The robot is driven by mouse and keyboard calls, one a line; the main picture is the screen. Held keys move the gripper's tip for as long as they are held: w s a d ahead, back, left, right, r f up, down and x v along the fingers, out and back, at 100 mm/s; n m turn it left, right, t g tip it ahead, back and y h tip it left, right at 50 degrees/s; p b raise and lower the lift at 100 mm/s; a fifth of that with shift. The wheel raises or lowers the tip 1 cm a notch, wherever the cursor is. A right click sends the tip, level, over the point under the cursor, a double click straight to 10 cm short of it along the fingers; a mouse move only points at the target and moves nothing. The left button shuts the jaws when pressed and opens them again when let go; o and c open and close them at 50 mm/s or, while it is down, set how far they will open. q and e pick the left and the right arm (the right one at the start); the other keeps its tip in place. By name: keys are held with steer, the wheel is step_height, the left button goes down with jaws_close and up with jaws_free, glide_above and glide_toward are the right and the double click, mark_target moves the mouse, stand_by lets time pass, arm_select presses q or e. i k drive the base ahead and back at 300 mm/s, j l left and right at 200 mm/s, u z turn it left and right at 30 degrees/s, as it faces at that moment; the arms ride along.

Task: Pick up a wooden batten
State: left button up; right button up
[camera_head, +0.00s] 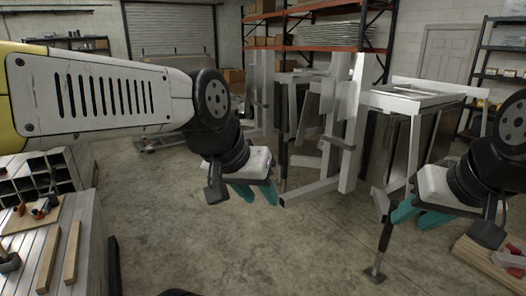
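Two narrow wooden battens lie side by side on the workbench top at the lower left: one batten (48,260) on the left and another batten (72,252) on the right. My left gripper (258,194) hangs over the open floor near the middle of the view, well to the right of the battens. Its teal fingers are apart with nothing between them. My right gripper (416,216) is at the right, in front of the metal frames. Its teal fingers are also apart and look empty.
The workbench (25,275) also bears a board with red-handled tools (36,212) and a dark tool at its left edge. Cubbyholes (40,178) stand behind it. Aluminium frames (345,130) fill the centre right. Wooden boards (485,262) lie at lower right. The concrete floor (220,250) between is clear.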

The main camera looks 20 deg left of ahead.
mark_target(43, 284)
steer(key=i+j+u, duration=0.3)
steer(key=i+u, duration=0.2)
steer(key=i, duration=0.15)
steer(key=i+u, duration=0.5)
steer(key=i+l+u, duration=0.2)
steer(key=i+u, duration=0.25)
steer(key=i, duration=0.3)
steer(key=i+u, duration=0.35)
steer(key=i+l+u, duration=0.2)
steer(key=i+u, duration=0.2)
steer(key=i, duration=0.2)
steer(key=i+u, duration=0.15)
steer(key=u, duration=0.3)
steer(key=i+u, duration=0.15)
steer(key=u, duration=0.25)
steer(key=i+u, duration=0.15)
steer(key=u, duration=0.3)
steer(key=i+l+u, duration=0.1)
steer(key=u, duration=0.35)
steer(key=i+u, duration=0.25)
steer(key=i+l+u, duration=0.1)
steer(key=u, duration=0.2)
